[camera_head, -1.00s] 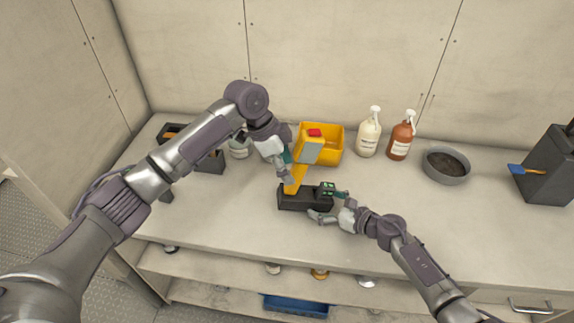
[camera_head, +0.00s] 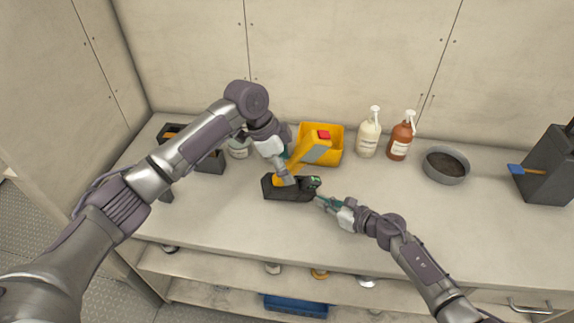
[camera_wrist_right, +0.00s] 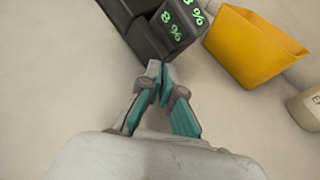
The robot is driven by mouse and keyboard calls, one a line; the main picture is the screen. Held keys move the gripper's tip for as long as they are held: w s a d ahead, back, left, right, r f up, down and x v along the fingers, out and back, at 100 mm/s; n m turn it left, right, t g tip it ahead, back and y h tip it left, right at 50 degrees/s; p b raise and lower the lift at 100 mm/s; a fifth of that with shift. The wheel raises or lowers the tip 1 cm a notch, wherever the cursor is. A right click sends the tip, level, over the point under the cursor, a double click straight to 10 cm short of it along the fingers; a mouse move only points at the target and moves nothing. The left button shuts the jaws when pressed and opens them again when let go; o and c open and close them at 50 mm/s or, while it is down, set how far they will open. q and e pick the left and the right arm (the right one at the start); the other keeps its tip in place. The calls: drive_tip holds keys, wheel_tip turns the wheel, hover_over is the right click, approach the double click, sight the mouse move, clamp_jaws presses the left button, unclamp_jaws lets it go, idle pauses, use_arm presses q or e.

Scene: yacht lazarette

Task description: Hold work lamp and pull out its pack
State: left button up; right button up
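The dark pack (camera_head: 313,182) with green digits sits at the right end of the base. It shows large in the right wrist view (camera_wrist_right: 172,24), reading "8 %". My right gripper (camera_head: 322,203) has its fingertips (camera_wrist_right: 158,72) together, empty, just short of the pack.
Two spray bottles, cream (camera_head: 368,135) and brown (camera_head: 401,138), and a grey round pan (camera_head: 446,166) stand to the right. Dark open boxes (camera_head: 210,162) are behind my left arm. The front of the counter is clear.

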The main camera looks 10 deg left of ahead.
drive_tip(key=o, duration=1.4)
drive_tip(key=shift+d+f, duration=0.1)
drive_tip(key=shift+f, duration=0.05)
drive_tip(key=shift+r, duration=0.45)
wheel_tip(320, 180, up, 11)
drive_tip(key=s+m+t, duration=0.1)
drive_tip(key=m+t, duration=0.3)
drive_tip(key=t, duration=0.1)
drive_tip(key=m+t+h, duration=0.2)
drive_tip(key=m+h, duration=0.1)
drive_tip(key=m, duration=0.3)
approach(305, 146)
wheel_tip(305, 146, down, 3)
drive_tip(key=w, duration=0.2)
drive_tip(key=shift+m, duration=0.3)
drive_tip(key=x, duration=1.1)
drive_tip(key=shift+w+d, duration=0.15)
drive_tip(key=shift+w, duration=0.1)
